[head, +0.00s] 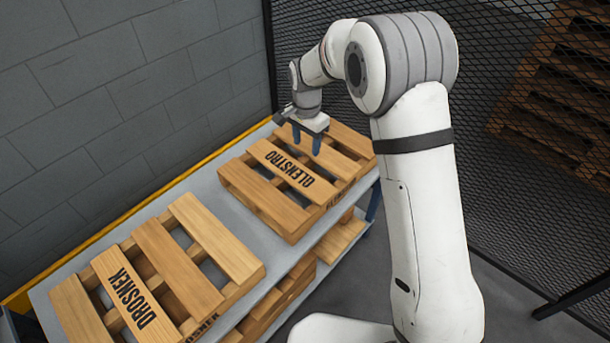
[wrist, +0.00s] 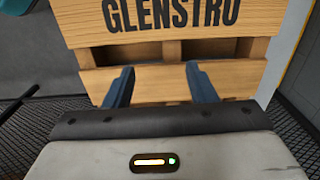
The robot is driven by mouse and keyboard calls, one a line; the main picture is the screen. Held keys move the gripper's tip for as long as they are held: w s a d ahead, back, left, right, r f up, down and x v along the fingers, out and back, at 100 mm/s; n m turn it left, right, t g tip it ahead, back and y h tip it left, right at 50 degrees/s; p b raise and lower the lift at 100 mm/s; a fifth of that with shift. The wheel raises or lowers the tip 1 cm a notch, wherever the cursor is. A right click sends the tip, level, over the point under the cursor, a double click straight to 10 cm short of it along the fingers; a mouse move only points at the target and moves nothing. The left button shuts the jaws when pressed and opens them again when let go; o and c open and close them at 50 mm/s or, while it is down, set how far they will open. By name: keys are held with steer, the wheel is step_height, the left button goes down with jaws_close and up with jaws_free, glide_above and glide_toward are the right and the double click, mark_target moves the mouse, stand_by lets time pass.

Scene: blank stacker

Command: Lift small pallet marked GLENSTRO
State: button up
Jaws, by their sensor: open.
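The small wooden pallet marked GLENSTRO (head: 263,186) lies flat on the far part of the grey shelf top. Its lettered board also shows in the wrist view (wrist: 175,30), at the top. My gripper (head: 307,150) is above the back part of this pallet, with its blue fingers pointing down. In the wrist view the two fingers (wrist: 161,85) are apart with nothing between them, over a slat beyond the lettering. I cannot tell whether the fingertips touch the wood.
More pallets (head: 272,303) sit on the level below. A grey block wall (head: 130,90) runs behind the shelf, and black mesh fencing (head: 520,200) stands at right.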

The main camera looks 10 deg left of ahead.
mark_target(302, 160)
steer(key=f, duration=0.2)
steer(key=a+f+b, duration=0.1)
steer(key=f, duration=0.1)
steer(key=shift+w+a+f, duration=0.15)
steer(key=shift+w+f, duration=0.05)
steer(key=shift+f, duration=0.1)
steer(key=f, duration=0.1)
steer(key=f+b, duration=0.1)
steer(key=f, duration=0.3)
steer(key=shift+w+f+b, duration=0.15)
steer(key=shift+w+b, duration=0.2)
steer(key=shift+b, duration=0.05)
jaws_close()
steer(key=shift+a+r, duration=0.1)
steer(key=shift+r, duration=0.1)
